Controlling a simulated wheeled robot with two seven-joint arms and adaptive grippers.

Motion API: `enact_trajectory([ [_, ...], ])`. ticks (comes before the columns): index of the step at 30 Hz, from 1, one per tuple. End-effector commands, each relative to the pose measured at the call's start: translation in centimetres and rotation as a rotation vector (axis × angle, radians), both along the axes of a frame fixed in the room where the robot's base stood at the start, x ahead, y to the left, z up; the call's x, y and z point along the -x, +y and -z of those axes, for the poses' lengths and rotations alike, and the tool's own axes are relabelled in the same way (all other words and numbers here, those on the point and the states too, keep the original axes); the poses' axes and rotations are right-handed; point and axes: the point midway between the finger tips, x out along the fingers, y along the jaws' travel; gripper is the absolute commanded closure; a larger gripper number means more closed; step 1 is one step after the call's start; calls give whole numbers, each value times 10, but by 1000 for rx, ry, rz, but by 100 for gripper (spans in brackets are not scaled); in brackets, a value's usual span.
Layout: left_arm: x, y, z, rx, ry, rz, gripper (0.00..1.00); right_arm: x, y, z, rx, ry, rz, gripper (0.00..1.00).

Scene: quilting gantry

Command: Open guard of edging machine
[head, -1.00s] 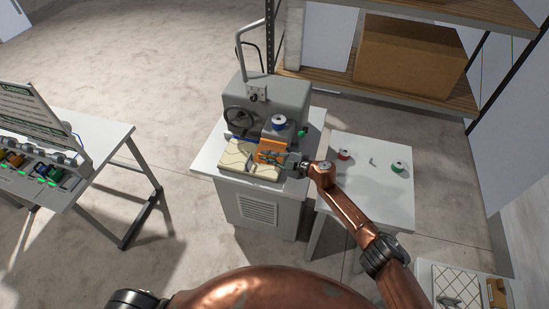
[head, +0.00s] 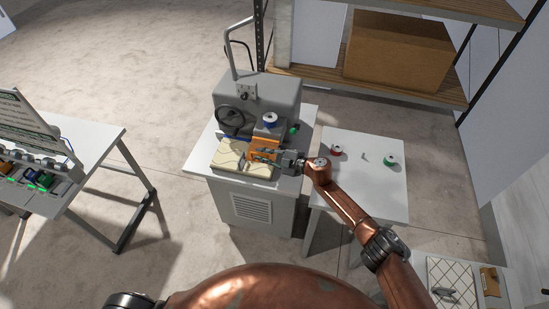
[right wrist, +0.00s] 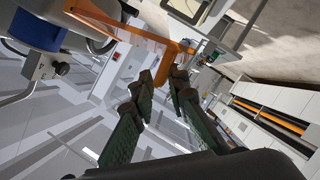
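The edging machine (head: 272,92) is a grey unit with a handwheel, standing on a white cabinet. Its orange guard (head: 263,143) is at the front right of the machine, above a cream quilted piece (head: 232,158). The guard, seen close in the right wrist view (right wrist: 115,22), has a clear panel and an orange bar handle. My right gripper (head: 265,156) is at the guard. In the right wrist view its green-padded fingers (right wrist: 165,78) are close together, with the orange bar between their tips. Contact on both sides is partly hidden. My left gripper is out of view.
A blue spool (head: 270,120) sits on the machine. The white side table (head: 372,185) right of it carries a red spool (head: 336,149) and a green spool (head: 390,160). A shelf with a cardboard box (head: 398,50) stands behind. Another table (head: 85,150) is at left.

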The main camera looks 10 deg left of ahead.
Motion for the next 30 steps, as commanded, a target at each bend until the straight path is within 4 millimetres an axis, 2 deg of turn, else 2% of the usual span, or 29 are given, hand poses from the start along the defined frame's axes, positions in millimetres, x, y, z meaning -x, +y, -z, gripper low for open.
enact_trajectory([
  [9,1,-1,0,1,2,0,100,16,-56,-15,3,-1,0,86],
  [15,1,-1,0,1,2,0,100,26,-84,-24,2,0,-2,86],
  [21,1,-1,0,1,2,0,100,31,-97,-28,2,2,-2,86],
  [30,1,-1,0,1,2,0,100,31,-98,-28,2,2,-2,86],
])
